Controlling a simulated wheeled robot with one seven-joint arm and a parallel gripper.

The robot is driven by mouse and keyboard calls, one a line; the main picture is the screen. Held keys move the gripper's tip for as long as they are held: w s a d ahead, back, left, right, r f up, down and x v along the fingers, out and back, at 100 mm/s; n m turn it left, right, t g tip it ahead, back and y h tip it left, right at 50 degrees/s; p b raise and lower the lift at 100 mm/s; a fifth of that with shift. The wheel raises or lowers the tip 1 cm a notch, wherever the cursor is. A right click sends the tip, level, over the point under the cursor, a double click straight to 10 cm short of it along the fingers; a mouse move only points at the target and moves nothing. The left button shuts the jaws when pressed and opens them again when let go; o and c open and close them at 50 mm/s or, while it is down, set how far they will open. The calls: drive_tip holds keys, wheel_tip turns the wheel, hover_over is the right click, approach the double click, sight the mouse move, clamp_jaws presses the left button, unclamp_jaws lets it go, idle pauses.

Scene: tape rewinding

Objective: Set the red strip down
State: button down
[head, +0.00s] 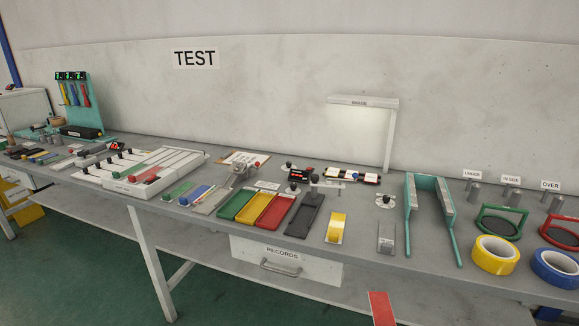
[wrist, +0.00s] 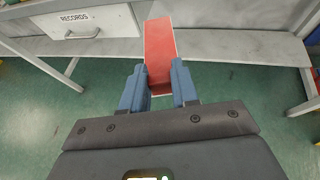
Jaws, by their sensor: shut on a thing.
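The red strip (wrist: 159,52) is a flat red piece with pale edges. In the wrist view it stands out ahead of my gripper (wrist: 159,88), between its two blue fingers, which are shut on it.
The grey bench (head: 340,262) carries green (head: 237,205), yellow (head: 253,208), red (head: 274,211) and dark (head: 304,215) trays. Yellow (head: 495,255) and blue (head: 556,267) tape rolls lie at right, beside a teal fork-shaped frame (head: 441,215). The RECORDS drawer (head: 285,262) is below the top.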

drive_tip(key=shift+d+f+n+y+b, duration=0.25)
drive_tip(key=shift+d+f+y, duration=0.1)
drive_tip(key=shift+f, duration=0.5)
drive_tip(key=shift+d+f+n+y+b, duration=0.15)
drive_tip(key=shift+d+f+n+y, duration=0.15)
drive_tip(key=shift+f, duration=0.5)
drive_tip(key=s+f, duration=0.4)
drive_tip(key=f, duration=0.1)
drive_tip(key=shift+s+f, duration=0.3)
drive_tip(key=shift+f, duration=0.1)
